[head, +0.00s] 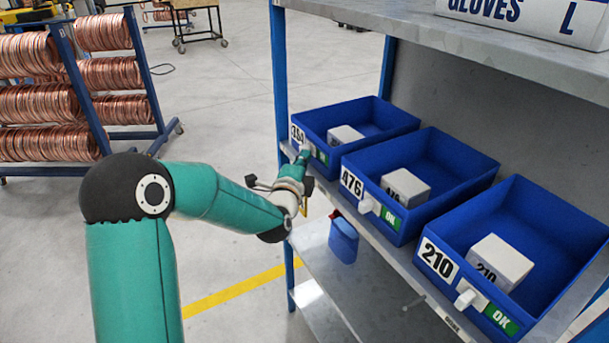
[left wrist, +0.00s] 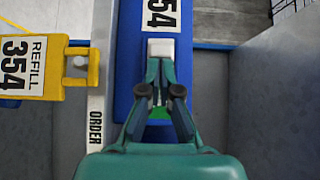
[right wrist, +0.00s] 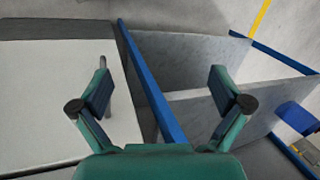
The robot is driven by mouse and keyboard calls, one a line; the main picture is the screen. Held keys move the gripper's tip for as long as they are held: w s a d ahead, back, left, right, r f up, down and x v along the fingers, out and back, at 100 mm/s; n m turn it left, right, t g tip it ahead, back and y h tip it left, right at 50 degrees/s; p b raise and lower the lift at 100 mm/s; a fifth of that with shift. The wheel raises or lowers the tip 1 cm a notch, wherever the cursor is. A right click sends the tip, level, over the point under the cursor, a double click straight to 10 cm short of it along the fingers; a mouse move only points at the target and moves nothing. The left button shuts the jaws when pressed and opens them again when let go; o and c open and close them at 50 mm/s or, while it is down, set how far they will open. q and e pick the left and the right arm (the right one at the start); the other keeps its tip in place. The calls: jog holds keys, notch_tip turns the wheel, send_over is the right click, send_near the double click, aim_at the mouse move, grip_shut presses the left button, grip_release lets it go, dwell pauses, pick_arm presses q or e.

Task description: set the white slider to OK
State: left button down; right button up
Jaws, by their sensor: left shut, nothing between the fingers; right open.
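The white slider (left wrist: 161,48) on the front of the blue bin marked 354 (head: 357,118) shows in the left wrist view, just below the 354 label. My left gripper (left wrist: 162,65) is shut and empty, its tips at the slider's lower edge; whether they touch I cannot tell. A green patch (left wrist: 158,113) shows behind the fingers. In the head view this gripper (head: 303,156) is at the bin's front, beside the green OK mark (head: 320,156). My right gripper (right wrist: 160,70) is open and empty in the right wrist view.
Bins 476 (head: 455,150) and 210 (head: 560,220) stand alongside, with white sliders (head: 368,205) (head: 465,299) beside green OK marks. A yellow REFILL 354 tag (left wrist: 78,67) is left of the bin front. A metal shelf (head: 480,45) lies above. Copper coils (head: 45,105) stand at left.

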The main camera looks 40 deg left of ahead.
aim_at(319, 155)
pick_arm(q)
jog(key=d, duration=0.1)
jog(key=s+d+b, duration=0.1)
jog(key=d, duration=0.1)
jog(key=shift+s+d+f, duration=0.1)
jog(key=shift+d+f, duration=0.1)
jog(key=shift+d, duration=0.1)
jog(key=b+v, duration=0.2)
jog(key=v, duration=0.8)
jog(key=shift+s, duration=0.15)
jog(key=s+d+f+g+h, duration=0.1)
jog(key=d+f+g+h, duration=0.4)
jog(key=f, duration=1)
jog(key=s+d+f+g+h, duration=0.15)
jog(key=d+f, duration=0.55)
jog(key=f, duration=0.9)
jog(key=s+d+f+n+g+h, duration=0.2)
jog(key=s+d+f+n+g, duration=0.2)
jog(key=s+d+f+n, duration=0.1)
jog(key=s+d+f+n+g+h, duration=0.2)
jog(key=s+d+f+n+g, duration=0.3)
jog(key=s+n, duration=0.5)
jog(key=shift+s+d+f, duration=0.3)
jog(key=shift+s+f, duration=0.45)
jog(key=shift+f, duration=0.25)
